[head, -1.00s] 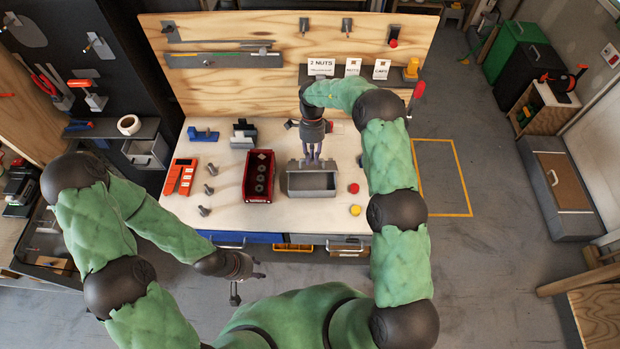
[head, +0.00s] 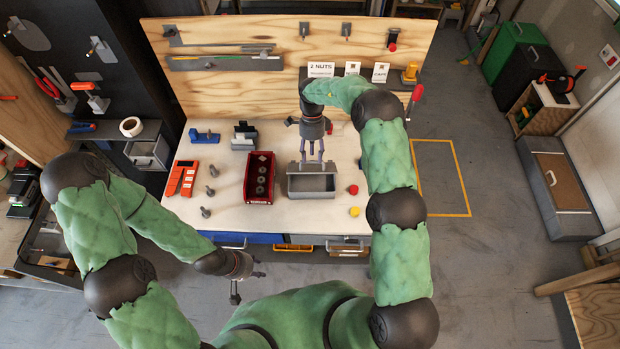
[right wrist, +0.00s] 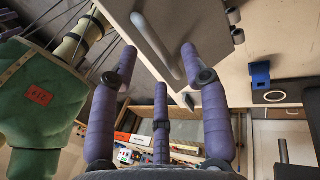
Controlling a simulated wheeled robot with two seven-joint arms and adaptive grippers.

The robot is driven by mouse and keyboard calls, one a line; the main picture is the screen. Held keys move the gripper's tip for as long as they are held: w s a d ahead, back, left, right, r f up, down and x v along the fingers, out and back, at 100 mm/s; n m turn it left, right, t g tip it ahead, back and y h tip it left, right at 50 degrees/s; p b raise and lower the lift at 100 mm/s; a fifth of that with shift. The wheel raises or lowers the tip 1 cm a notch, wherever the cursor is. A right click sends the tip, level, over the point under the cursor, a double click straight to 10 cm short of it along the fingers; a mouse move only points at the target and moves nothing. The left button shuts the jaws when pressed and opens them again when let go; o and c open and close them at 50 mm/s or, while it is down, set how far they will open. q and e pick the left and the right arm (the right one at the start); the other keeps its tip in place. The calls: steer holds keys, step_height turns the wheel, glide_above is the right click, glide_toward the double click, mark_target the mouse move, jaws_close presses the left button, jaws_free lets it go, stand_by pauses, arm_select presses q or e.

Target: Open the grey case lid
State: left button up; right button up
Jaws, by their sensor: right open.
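The grey case (head: 312,194) stands on the workbench right of the red bin in the head view. Its upper face looks like a recessed grey area with a paler rim; I cannot tell how its lid stands. My right gripper (head: 312,152) is just above the case's far edge, fingers pointing down and spread. In the right wrist view the purple fingers (right wrist: 160,62) are apart, and a grey bar-shaped handle (right wrist: 158,48) on a pale panel shows between their tips, not gripped. My left gripper (head: 247,281) hangs in front of the bench, fingers spread and empty.
The red bin (head: 247,190) with round parts is left of the case. A red knob (head: 353,190) and a yellow knob (head: 355,212) lie to its right. Label cards (head: 321,69) stand behind. An orange holder (head: 182,178) and several bolts lie further left on the bench (head: 225,218).

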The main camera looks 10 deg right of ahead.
steer(key=p+v, duration=0.4)
stand_by(0.6)
steer(key=shift+f, duration=0.15)
stand_by(0.4)
